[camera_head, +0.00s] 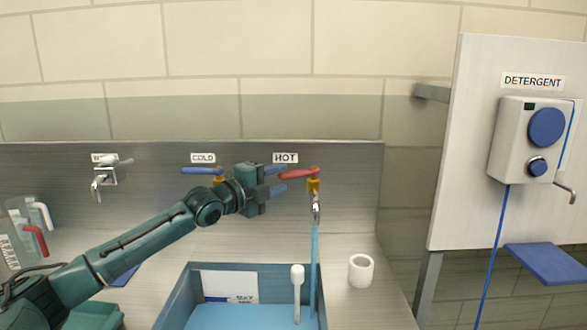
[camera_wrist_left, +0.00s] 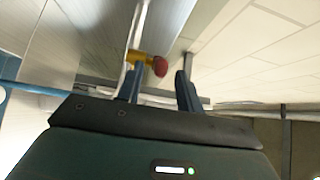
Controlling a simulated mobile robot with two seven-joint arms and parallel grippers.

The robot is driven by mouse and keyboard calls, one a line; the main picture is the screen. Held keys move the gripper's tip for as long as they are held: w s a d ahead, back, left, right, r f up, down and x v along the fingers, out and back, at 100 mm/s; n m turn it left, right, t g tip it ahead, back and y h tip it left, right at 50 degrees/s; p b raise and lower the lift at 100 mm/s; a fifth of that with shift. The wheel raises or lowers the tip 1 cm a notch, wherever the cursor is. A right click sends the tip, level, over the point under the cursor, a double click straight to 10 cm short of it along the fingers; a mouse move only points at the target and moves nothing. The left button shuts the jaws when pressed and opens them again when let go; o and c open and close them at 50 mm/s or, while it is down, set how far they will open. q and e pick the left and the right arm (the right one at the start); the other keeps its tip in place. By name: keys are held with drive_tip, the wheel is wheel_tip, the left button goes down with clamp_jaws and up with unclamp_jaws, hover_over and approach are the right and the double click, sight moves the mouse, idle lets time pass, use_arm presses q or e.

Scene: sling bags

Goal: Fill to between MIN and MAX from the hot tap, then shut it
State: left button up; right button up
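The hot tap (camera_head: 315,200) has a red lever (camera_head: 298,174) on a brass body, under the HOT label (camera_head: 285,158). A blue stream (camera_head: 314,260) runs from its spout into the blue basin (camera_head: 275,282). Light-blue water (camera_head: 240,318) lies in the basin, below a white panel (camera_head: 230,284) whose small print I cannot read, so the level against MIN and MAX is unclear. My left gripper (camera_head: 283,180) is open at the lever's left end. In the left wrist view the red lever end (camera_wrist_left: 160,66) shows between the parted fingers (camera_wrist_left: 159,88); contact is unclear. My right gripper is out of view.
The cold tap (camera_head: 200,170) with a blue lever and another tap (camera_head: 103,178) are to the left. Clear jugs (camera_head: 18,228) stand at far left. A white standpipe (camera_head: 297,285) rises in the basin. A white roll (camera_head: 361,270) sits right of it. A detergent dispenser (camera_head: 515,140) hangs far right.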

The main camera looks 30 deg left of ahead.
sight(293, 173)
use_arm(q)
drive_tip(key=w, duration=0.2)
drive_tip(key=w+d, duration=0.1)
drive_tip(key=w, duration=0.2)
drive_tip(key=shift+w+d+p, duration=0.1)
drive_tip(key=shift+w+p, duration=0.25)
drive_tip(key=shift+p, duration=0.05)
drive_tip(key=shift+c, duration=0.6)
clamp_jaws()
